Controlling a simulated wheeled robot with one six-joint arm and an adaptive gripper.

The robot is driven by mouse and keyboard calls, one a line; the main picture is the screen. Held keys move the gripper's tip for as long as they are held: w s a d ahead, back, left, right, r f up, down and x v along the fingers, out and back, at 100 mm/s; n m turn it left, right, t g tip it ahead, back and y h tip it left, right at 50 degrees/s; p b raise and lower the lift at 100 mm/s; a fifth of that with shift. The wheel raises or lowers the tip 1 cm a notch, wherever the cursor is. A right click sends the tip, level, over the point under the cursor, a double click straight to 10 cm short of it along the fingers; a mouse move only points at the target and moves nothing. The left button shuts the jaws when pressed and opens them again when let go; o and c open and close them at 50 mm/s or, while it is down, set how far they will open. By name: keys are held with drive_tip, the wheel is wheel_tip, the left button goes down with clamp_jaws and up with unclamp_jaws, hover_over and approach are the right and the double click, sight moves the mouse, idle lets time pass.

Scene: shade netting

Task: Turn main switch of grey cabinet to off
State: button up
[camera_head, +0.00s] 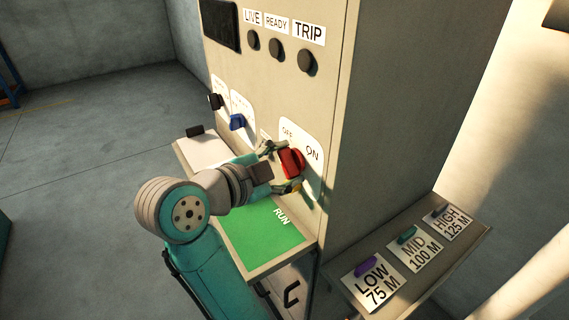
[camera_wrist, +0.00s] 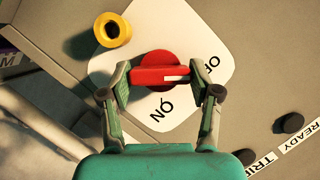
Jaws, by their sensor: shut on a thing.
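The red main switch (camera_head: 291,162) sits on a white plate (camera_head: 297,133) on the grey cabinet (camera_head: 270,85). The plate is marked OFF and ON. In the wrist view, the red handle (camera_wrist: 150,76) lies crosswise with a white mark near its right end. The OFF label is beyond that end, slightly above, and ON is below the handle. My gripper (camera_head: 281,168) is shut on the handle. In the wrist view, my gripper's fingers (camera_wrist: 162,80) stand at either end of it.
A yellow round part (camera_wrist: 112,29) is beside the plate. Black and blue knobs (camera_head: 237,122) are farther left on the cabinet. A ledge with a green RUN area (camera_head: 262,235) is below. A side shelf (camera_head: 466,243) holds LOW, MID and HIGH plates with coloured pieces.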

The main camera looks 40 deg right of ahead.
idle(0.5)
drive_tip(key=o, duration=1.1)
drive_tip(key=shift+o, duration=0.2)
drive_tip(key=w+v, duration=0.1)
drive_tip(key=v, duration=1.1)
drive_tip(key=shift+s, duration=0.5)
